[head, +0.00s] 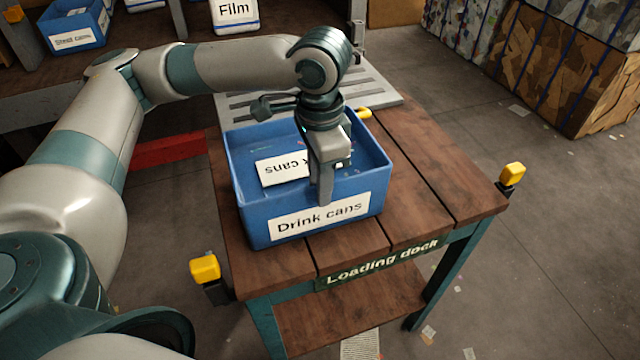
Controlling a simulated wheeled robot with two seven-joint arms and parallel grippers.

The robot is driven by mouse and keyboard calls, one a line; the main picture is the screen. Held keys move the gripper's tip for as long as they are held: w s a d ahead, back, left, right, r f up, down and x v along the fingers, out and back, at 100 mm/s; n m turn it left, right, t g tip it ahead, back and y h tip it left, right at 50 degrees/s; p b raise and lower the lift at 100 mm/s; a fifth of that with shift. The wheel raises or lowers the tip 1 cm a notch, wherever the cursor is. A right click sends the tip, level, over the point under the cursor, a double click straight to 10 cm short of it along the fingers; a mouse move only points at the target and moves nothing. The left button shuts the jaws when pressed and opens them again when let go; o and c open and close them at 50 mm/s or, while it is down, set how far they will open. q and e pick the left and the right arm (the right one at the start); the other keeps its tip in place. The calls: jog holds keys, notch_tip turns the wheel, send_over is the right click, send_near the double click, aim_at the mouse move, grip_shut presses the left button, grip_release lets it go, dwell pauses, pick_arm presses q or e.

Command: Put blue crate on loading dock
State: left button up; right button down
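The blue crate (260,222), labelled "Drink cans", is upright over the left part of the wooden loading dock (430,185) and appears to rest on its top. The dock's green sign (380,263) faces me. My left gripper (326,190) points down at the crate's near wall. One finger overlaps the front of that wall, just above the label. The other finger is hidden, so I cannot tell whether they pinch the wall. My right gripper is out of view.
Yellow-capped posts stand at the dock's near left (205,268) and right (512,173) corners. A grey slatted plate (375,90) lies behind the crate. A shelf with other bins (72,28) is at the back left. Bales (570,80) stand back right. The dock's right side is clear.

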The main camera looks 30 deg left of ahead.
pick_arm(q)
notch_tip(320, 180, up, 12)
jog(key=b, duration=0.1)
jog(key=shift+f+b, duration=0.15)
jog(key=shift+b, duration=0.2)
dwell(0.5)
